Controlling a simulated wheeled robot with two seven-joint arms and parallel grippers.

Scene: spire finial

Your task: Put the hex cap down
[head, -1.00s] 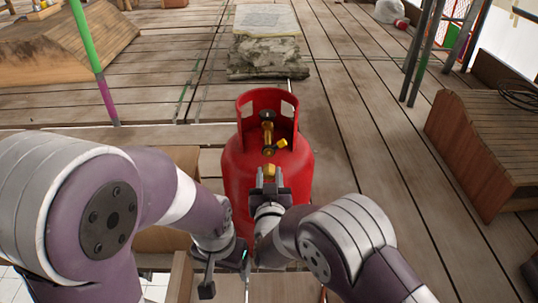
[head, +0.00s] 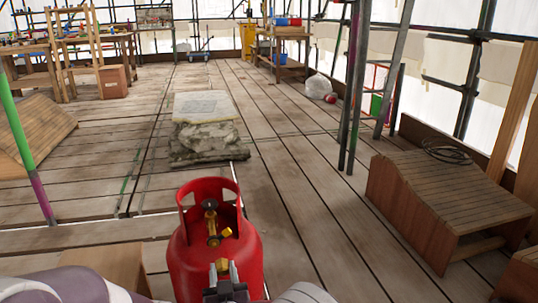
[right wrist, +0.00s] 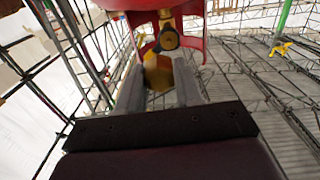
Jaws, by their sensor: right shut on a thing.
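The hex cap (head: 221,264) is a small golden piece in front of the red gas cylinder (head: 187,264). My right gripper (head: 223,273) is shut on it at the bottom of the head view. In the right wrist view the cap (right wrist: 157,73) sits between the two grey fingers. The cylinder's brass valve (head: 212,222) stands inside its red collar, just beyond the cap; it also shows in the right wrist view (right wrist: 169,38). My left gripper is out of view; only part of that arm shows at the lower left.
A stone block (head: 204,138) with a pale top slab lies on the plank deck behind the cylinder. A wooden step-like box (head: 440,205) stands at the right. Scaffold poles (head: 352,90) rise at the right. The planks between cylinder and box are clear.

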